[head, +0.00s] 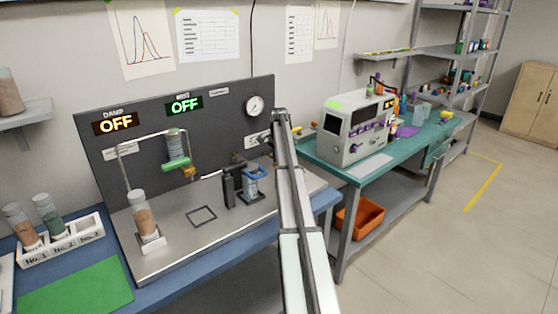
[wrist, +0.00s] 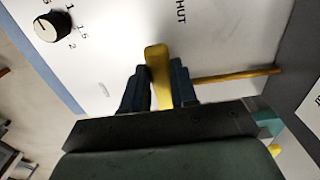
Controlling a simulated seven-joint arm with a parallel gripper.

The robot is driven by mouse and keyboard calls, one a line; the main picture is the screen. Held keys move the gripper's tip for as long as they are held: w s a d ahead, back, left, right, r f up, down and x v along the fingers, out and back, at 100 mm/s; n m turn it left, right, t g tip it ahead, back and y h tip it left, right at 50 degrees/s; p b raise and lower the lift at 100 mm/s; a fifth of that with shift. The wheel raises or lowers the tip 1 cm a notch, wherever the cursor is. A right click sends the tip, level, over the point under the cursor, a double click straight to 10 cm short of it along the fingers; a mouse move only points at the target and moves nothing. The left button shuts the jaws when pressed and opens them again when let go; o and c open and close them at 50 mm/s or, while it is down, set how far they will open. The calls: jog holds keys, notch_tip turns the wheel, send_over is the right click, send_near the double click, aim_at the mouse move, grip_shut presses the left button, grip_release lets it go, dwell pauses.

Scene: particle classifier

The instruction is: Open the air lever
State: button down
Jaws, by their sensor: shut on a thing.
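The yellow air lever (wrist: 156,62) shows in the wrist view, against a white plate with the letters "HUT" visible beside it. My gripper (wrist: 158,88) has its two dark fingers on either side of the lever, shut on it. A thin yellow bar (wrist: 238,75) extends to the right from behind the fingers. In the head view my gripper (head: 268,138) is at the right end of the dark panel (head: 230,105), below a round gauge (head: 255,106). The lever is too hidden there to make out.
On the bench (head: 178,245) stand a blue-capped container (head: 252,184) and tubes with brown and green contents. A white instrument (head: 355,127) stands on the green table to the right. The panel displays read "OFF".

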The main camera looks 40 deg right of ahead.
jog(key=shift+s, duration=0.15)
jog(key=s+n, duration=0.1)
jog(key=n, duration=0.2)
jog(key=shift+s+d+n, duration=0.15)
jog(key=shift+s+n, duration=0.2)
jog(key=shift+n, duration=0.05)
jog(key=s+n, duration=0.1)
jog(key=n, duration=0.1)
jog(key=d+n, duration=0.1)
jog(key=n, duration=0.1)
jog(key=shift+s+n, duration=0.3)
jog(key=shift+s, duration=0.1)
jog(key=d+n, duration=0.1)
jog(key=n, duration=0.1)
jog(key=s+d+n, duration=0.1)
jog(key=n, duration=0.1)
jog(key=shift+s, duration=0.1)
jog(key=shift+s+d+n, duration=0.1)
jog(key=shift+d+n, duration=0.25)
jog(key=shift+n, duration=0.6)
jog(key=shift+s+d+n, duration=0.1)
jog(key=shift+d+n, duration=0.3)
jog(key=shift+n, duration=0.5)
jog(key=shift+s+d+n, duration=0.1)
jog(key=shift+d+n, duration=0.25)
jog(key=shift+n, duration=0.6)
jog(key=shift+d, duration=0.1)
jog(key=c, duration=0.9)
grip_release()
jog(key=shift+r, duration=0.1)
